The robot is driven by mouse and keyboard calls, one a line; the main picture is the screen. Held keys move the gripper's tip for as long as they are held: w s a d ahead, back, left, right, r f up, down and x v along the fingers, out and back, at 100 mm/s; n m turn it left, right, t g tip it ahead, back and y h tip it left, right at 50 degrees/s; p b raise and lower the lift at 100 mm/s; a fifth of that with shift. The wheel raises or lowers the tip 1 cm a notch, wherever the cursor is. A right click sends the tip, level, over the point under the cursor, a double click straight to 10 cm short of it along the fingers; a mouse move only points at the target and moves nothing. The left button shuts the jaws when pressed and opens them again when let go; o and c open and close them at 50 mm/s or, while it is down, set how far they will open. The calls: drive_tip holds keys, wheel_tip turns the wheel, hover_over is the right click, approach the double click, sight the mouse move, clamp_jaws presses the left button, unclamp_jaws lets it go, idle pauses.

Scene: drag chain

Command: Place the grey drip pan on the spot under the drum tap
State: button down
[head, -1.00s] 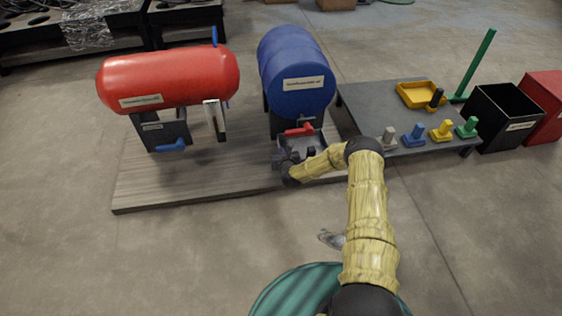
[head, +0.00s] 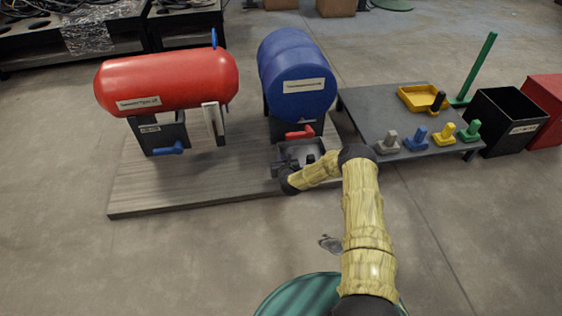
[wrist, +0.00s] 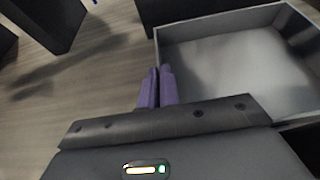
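The grey drip pan (head: 313,147) is a shallow square tray below the front of the blue drum (head: 297,75), just in front of and below its red tap handle (head: 300,132). My gripper (head: 283,171) is at the pan's near left side. In the wrist view the pan (wrist: 235,62) fills the upper right. The purple fingers of my gripper (wrist: 159,82) are close together at its left wall and appear to pinch it. Whether the pan touches the board, and the spot under it, cannot be seen.
A wooden board (head: 150,198) carries the blue drum and a red tank (head: 165,82) with a blue handle. On the right, a low dark table (head: 365,110) holds a yellow tray (head: 420,95) and several coloured pieces. Black and red bins stand beyond.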

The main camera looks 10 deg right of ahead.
drive_tip(key=shift+f, duration=0.1)
drive_tip(key=c, duration=1.6)
unclamp_jaws()
drive_tip(key=shift+c, duration=0.2)
drive_tip(key=shift+s+r, duration=0.1)
drive_tip(key=shift+r, duration=0.1)
drive_tip(key=p+v, duration=0.7)
drive_tip(key=v, duration=0.4)
drive_tip(key=shift+r, duration=0.1)
drive_tip(key=shift+s, duration=0.35)
